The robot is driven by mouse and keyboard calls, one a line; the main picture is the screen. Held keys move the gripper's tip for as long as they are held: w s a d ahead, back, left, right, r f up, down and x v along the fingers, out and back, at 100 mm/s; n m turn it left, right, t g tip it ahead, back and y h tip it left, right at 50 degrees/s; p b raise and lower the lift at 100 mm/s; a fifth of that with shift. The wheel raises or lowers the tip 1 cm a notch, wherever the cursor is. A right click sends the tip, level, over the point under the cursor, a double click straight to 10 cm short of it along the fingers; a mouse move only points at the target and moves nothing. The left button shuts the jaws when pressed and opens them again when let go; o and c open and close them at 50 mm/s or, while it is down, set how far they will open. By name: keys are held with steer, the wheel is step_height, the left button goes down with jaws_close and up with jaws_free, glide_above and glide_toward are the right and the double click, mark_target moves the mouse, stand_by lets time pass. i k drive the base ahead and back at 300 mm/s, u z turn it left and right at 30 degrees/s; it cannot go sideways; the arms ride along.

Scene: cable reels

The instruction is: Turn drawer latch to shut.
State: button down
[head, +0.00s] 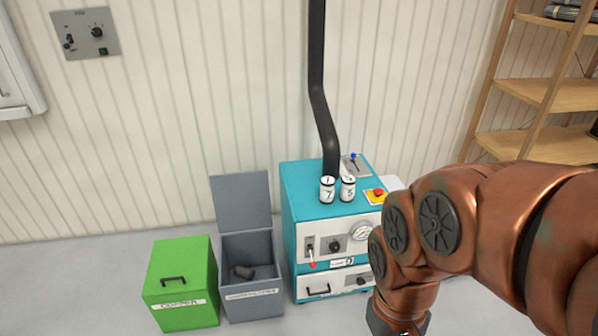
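A teal cabinet machine (298,222) with a pale front stands against the wall. Low on its front is a drawer (335,285) with a dark handle (317,291). A small dark knob (362,281), which looks like the drawer latch, sits at the right of the drawer front, close to my arm in the picture. Its turn position is too small to read. The drawer looks flush with the front. My copper arm comes in from the right and bends down in front of the machine's right side.
Two white numbered cylinders (328,190) and a red button (378,193) are on top. A green bin (183,260) and an open grey bin (242,205) stand left. Wooden shelves (545,92) stand right.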

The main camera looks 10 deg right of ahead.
mark_target(360, 282)
steer(key=z, duration=0.65)
